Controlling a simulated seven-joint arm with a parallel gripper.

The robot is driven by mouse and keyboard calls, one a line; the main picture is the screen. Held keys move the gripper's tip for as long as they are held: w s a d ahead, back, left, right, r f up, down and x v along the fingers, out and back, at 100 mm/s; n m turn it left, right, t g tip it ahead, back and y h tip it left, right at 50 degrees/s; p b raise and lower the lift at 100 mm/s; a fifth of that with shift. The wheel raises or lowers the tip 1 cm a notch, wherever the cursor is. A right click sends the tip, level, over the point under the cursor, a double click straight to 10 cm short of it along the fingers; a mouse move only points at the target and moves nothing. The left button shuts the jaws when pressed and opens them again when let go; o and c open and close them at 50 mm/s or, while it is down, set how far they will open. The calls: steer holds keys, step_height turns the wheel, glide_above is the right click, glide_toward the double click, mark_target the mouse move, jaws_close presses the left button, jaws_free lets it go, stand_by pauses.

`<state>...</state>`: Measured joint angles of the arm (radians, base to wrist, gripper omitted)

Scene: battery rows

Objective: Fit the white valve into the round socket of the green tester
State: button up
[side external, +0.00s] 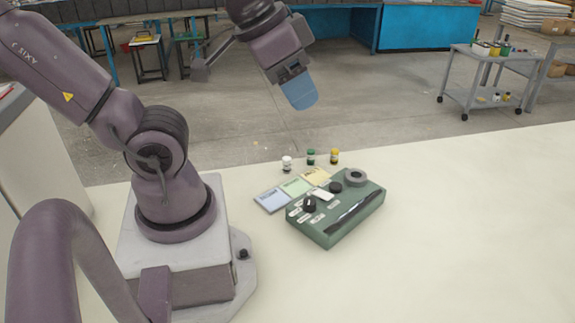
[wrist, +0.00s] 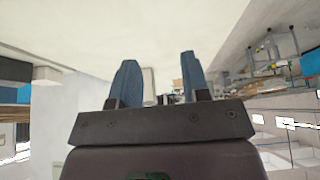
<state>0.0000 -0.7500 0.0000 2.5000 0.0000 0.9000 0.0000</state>
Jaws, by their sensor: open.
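The white valve (side external: 287,164) stands upright on the pale table behind the tester, at the left end of a short row. The green tester (side external: 335,216) lies on the table with dark knobs on its top. A grey ring (side external: 355,177) at its far right corner looks like the round socket. My gripper (side external: 301,98) is high above and behind the valve, well apart from everything on the table. In the wrist view the two blue fingers (wrist: 159,80) are spread with nothing held between them. The valve and tester are not in the wrist view.
A green valve (side external: 311,157) and a yellow valve (side external: 335,157) stand right of the white one. Blue, green and yellow cards (side external: 272,200) lie along the tester's far left side. The table (side external: 470,230) is clear to the right. A grey cart (side external: 487,80) stands beyond it.

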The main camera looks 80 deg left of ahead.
steer(key=shift+o, duration=1.2)
